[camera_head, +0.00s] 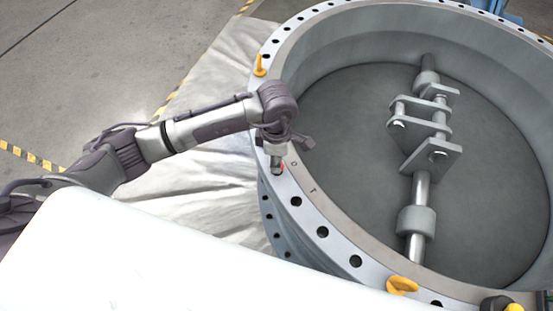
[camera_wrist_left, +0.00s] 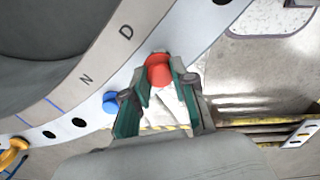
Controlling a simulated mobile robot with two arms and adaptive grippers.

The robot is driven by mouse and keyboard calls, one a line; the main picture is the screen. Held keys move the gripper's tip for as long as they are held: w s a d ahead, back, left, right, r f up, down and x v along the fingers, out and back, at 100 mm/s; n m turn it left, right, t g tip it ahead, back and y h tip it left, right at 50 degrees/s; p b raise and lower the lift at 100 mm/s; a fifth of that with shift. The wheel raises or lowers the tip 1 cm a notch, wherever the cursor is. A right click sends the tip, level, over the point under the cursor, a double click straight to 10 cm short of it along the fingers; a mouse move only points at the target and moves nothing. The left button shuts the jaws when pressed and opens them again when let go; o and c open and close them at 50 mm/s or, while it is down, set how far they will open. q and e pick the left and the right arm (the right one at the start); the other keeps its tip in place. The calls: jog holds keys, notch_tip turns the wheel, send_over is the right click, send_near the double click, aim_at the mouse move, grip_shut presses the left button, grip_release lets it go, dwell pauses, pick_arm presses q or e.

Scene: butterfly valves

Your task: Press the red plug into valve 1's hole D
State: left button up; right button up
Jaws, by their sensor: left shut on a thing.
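Valve 1 is the large grey ring (camera_head: 308,212) with holes along its flange; the letters D and T show on its inner band. My left gripper (camera_head: 278,165) points down at the flange beside the letter D. In the left wrist view its green-lined fingers (camera_wrist_left: 157,90) are shut around the red plug (camera_wrist_left: 158,72), which lies over the flange near the D. Only a sliver of red shows in the head view. The hole under the plug is hidden, and I cannot tell how deep the plug sits. My right gripper is not in view.
A blue plug (camera_wrist_left: 110,103) sits on the flange near the letter N, close to my left fingers. Yellow eyebolts (camera_head: 260,66) (camera_head: 402,285) stand up from the flange. A shaft with brackets (camera_head: 424,150) crosses the valve disc. Pale sheeting (camera_head: 222,80) covers the floor at left.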

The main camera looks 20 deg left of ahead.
pick_arm(q)
jog(key=shift+f+b, duration=0.7)
jog(key=shift+f, duration=0.05)
dwell(0.9)
jog(key=shift+f+b, duration=0.2)
jog(key=shift+b, duration=0.2)
jog(key=shift+f, duration=0.3)
jog(key=o, duration=0.7)
jog(key=shift+c, duration=0.2)
jog(key=o, duration=0.7)
jog(key=shift+r, duration=0.15)
